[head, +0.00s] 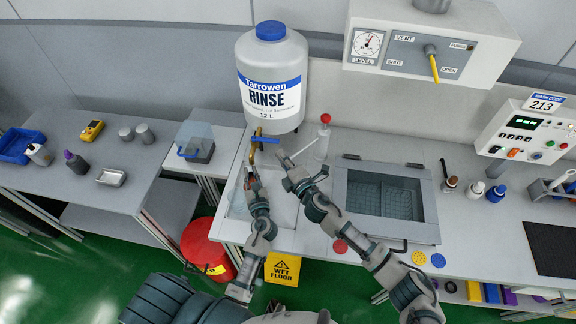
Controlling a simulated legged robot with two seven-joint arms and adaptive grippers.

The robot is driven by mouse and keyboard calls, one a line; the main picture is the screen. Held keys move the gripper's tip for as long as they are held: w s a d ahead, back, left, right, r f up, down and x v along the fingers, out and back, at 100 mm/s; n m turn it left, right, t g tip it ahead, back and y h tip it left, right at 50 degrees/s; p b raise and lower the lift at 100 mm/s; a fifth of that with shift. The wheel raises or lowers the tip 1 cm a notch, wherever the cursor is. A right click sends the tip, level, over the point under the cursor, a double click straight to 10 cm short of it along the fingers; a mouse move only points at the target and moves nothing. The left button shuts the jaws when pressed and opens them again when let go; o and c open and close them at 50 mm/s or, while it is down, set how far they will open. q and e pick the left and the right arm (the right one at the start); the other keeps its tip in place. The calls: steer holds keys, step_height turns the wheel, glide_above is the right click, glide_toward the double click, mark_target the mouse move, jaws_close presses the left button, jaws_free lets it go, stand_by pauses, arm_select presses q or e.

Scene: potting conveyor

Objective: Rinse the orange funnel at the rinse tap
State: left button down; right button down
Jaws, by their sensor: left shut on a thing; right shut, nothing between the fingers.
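The rinse tap (257,140) is brass and sits at the bottom of the large white RINSE tank (271,85). My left gripper (250,178) is shut just below the tap's spout, over the sink area. A small orange-red patch at its fingers appears to be the orange funnel (248,169). Its shape is mostly hidden and too small to make out. I cannot tell whether water is running. My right gripper (283,158) is shut and empty, just right of the tap and close to its lever.
A red-capped bottle (323,138) stands right of my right gripper. A grey basin with a lid frame (428,232) is further right. A red bin (205,245) and wet floor sign (282,268) are below.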

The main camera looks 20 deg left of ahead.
arm_select(q)
steer(key=shift+s+d+r, duration=0.1)
steer(key=shift+d, duration=0.15)
arm_select(e)
steer(key=v, duration=0.6)
steer(key=shift+d, duration=0.3)
arm_select(q)
steer(key=shift+a, duration=0.15)
arm_select(e)
steer(key=shift+a, duration=0.2)
arm_select(q)
steer(key=shift+s+d, duration=0.2)
steer(key=shift+d, duration=0.25)
steer(key=s+d, duration=0.2)
steer(key=d, duration=0.4)
steer(key=shift+d, duration=0.35)
arm_select(e)
steer(key=shift+f, duration=0.15)
arm_select(q)
steer(key=shift+s, duration=0.1)
